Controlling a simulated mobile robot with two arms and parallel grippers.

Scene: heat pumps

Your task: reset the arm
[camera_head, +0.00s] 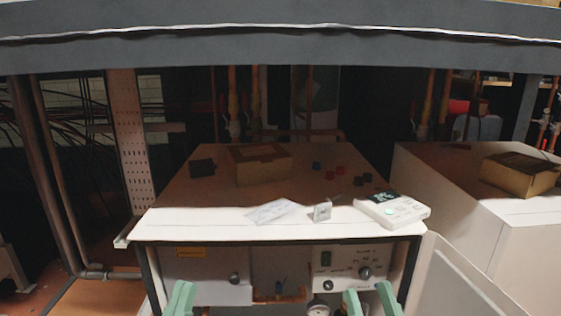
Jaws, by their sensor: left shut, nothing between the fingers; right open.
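My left gripper (180,299) shows as pale green fingers at the bottom edge, left of centre, shut and empty. My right gripper (370,300) is at the bottom edge, right of centre, its two green fingers apart with nothing between them. Both are in front of the heat pump's front panel (208,268), below the edge of its top. The rest of both arms is out of view.
On the heat pump top (200,223) are a cardboard box (262,165), a dark block (202,167), a paper sheet (272,212), a small metal piece (322,211), a white controller (393,210) and several small coloured parts. A second unit (440,178) with a box (520,174) stands right. An open panel (455,280) sticks out.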

